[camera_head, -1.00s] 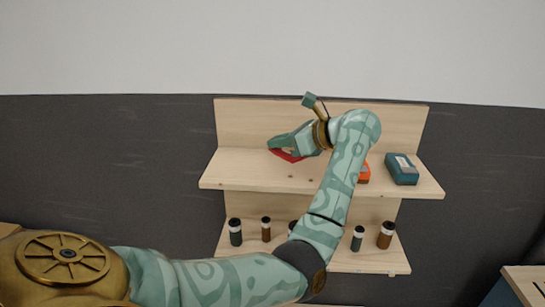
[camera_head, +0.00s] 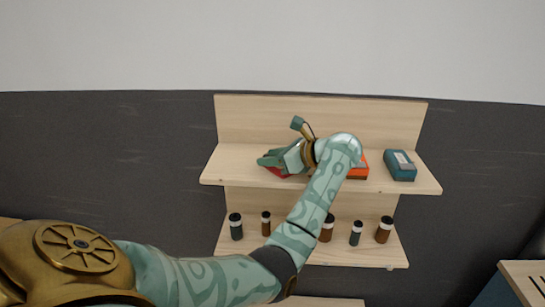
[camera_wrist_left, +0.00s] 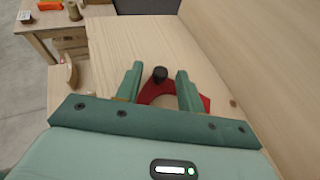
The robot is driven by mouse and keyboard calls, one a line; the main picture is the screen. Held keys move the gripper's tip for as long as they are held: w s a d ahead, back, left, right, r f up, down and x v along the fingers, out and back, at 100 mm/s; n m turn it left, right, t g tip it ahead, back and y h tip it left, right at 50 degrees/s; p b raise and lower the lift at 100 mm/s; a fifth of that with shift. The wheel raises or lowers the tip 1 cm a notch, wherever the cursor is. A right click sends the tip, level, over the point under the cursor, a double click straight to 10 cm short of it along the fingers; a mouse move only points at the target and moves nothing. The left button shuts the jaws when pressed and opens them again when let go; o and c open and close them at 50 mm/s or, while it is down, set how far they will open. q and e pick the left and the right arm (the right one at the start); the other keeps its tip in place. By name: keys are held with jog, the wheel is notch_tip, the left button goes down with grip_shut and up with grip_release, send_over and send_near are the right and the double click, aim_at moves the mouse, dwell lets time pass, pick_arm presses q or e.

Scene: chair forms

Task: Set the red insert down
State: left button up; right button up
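The red insert (camera_head: 277,172) lies low at the upper shelf, mostly hidden by my left gripper in the head view. In the left wrist view the red insert (camera_wrist_left: 205,103) is a curved red piece at the shelf surface, beside a dark round knob (camera_wrist_left: 160,75). My left gripper (camera_head: 268,162) is over it. In the wrist view the fingers of my left gripper (camera_wrist_left: 160,88) are spread, with the knob between them and a gap on each side. Red shows outside the right finger. Whether the insert lies fully flat is hard to tell. My right gripper is not in view.
The wooden upper shelf (camera_head: 225,165) has a back panel. An orange item (camera_head: 358,169) and a teal box (camera_head: 400,165) stand right of my wrist. Several bottles, including a dark one (camera_head: 236,227), stand on the lower shelf (camera_head: 345,252). A cabinet (camera_head: 525,280) is at lower right.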

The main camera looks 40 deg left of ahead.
pick_arm(q)
jog(key=shift+r, duration=0.1)
jog(key=shift+d+r, duration=0.15)
jog(key=b+v, duration=0.2)
jog(key=v, duration=0.9)
jog(key=shift+w+d+r, duration=0.1)
jog(key=shift+d, duration=0.25)
